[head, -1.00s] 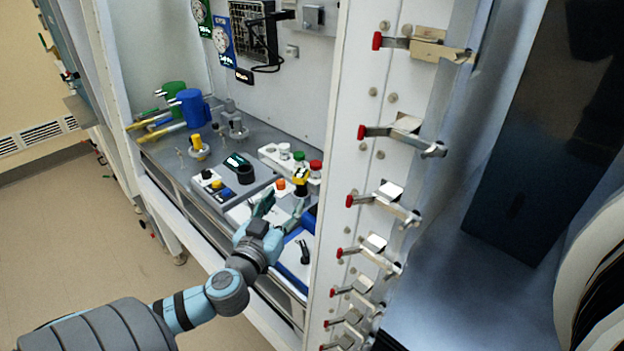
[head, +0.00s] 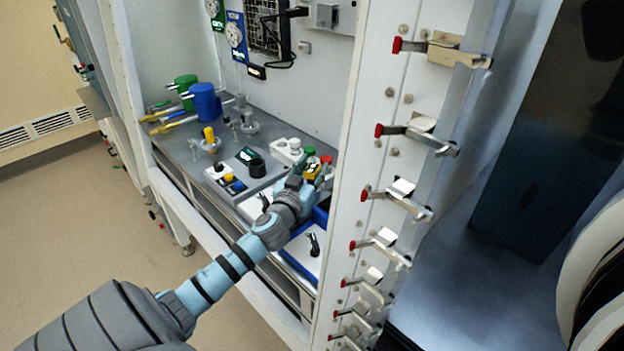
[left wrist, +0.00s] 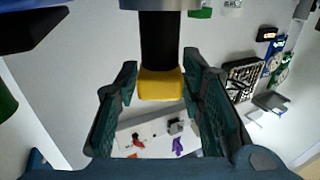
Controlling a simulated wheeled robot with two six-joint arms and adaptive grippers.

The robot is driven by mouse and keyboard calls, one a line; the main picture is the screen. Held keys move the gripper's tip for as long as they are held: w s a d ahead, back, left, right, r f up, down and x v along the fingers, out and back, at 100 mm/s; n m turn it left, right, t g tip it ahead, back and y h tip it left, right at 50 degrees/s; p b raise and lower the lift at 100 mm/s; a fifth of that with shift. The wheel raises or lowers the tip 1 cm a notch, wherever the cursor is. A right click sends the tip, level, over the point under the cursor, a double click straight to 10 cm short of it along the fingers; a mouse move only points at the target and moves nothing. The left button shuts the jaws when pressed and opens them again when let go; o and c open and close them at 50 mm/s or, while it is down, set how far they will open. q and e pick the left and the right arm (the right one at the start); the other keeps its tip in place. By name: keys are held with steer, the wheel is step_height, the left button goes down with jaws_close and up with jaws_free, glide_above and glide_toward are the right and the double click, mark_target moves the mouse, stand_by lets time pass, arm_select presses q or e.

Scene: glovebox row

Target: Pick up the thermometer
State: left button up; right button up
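A yellow and black object, which I take to be the thermometer (head: 313,169), is inside the cabinet near the right door post. In the left wrist view its black shaft and yellow end (left wrist: 160,84) sit between my left fingers. My left gripper (head: 307,179) reaches in over the bench and partly hides it. In the left wrist view the left gripper (left wrist: 159,76) has its fingers spread on both sides of the yellow end, with narrow gaps showing. My right gripper is not in view.
A rack with white, green and red caps (head: 288,149) stands close by. A grey control box (head: 232,168) is left of my wrist. A blue-edged tray (head: 296,267) lies in front. The door post with red-tipped latches (head: 375,190) bounds the right side.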

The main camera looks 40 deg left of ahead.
arm_select(q)
jaws_close()
